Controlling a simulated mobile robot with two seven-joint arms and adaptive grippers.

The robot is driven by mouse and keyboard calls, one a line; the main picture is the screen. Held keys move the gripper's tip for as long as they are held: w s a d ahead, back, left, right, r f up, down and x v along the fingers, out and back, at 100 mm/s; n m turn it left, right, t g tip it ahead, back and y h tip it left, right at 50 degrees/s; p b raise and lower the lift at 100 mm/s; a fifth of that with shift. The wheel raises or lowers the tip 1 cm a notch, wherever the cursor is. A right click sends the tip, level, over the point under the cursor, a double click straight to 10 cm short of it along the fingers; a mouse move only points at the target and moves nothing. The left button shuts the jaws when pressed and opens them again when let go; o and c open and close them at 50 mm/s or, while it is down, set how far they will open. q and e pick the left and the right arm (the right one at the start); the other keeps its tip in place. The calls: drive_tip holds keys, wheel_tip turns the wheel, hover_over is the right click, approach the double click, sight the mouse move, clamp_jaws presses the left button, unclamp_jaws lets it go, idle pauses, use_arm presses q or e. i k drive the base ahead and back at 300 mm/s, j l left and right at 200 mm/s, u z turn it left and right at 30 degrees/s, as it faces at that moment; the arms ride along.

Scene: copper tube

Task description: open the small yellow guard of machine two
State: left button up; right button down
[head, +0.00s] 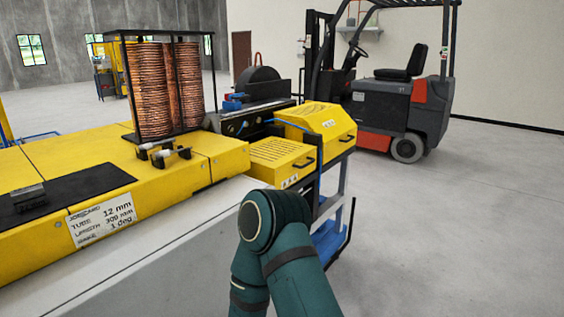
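Two yellow guards sit side by side at the far end of the yellow machine. The front, lower guard (274,153) has a slotted top and a dark handle on its right face. The rear, taller guard (318,118) also has vents and a dark handle. Both look shut. I cannot tell for sure which one belongs to machine two. A teal arm of mine rises from the bottom, its joint just in front of the front guard's lower part. Neither gripper shows in the head view.
Copper coils (154,88) stand in a black frame on the yellow machine bed. A jobcard (102,218) hangs on its front side. A blue stand (330,240) is below the guards. A forklift (400,105) is parked behind. The floor at right is clear.

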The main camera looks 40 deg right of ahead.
sight(277, 162)
drive_tip(key=l+u, duration=0.25)
drive_tip(key=l, duration=0.4)
drive_tip(key=l+u, duration=0.3)
drive_tip(key=l, duration=0.35)
drive_tip(key=k+l+u, duration=0.25)
drive_tip(key=l, duration=0.35)
drive_tip(key=k+l, duration=0.1)
drive_tip(key=l, duration=0.9)
drive_tip(key=k+l+u, duration=0.1)
drive_tip(key=l, duration=0.4)
drive_tip(key=k+l, duration=0.1)
drive_tip(key=l, duration=0.35)
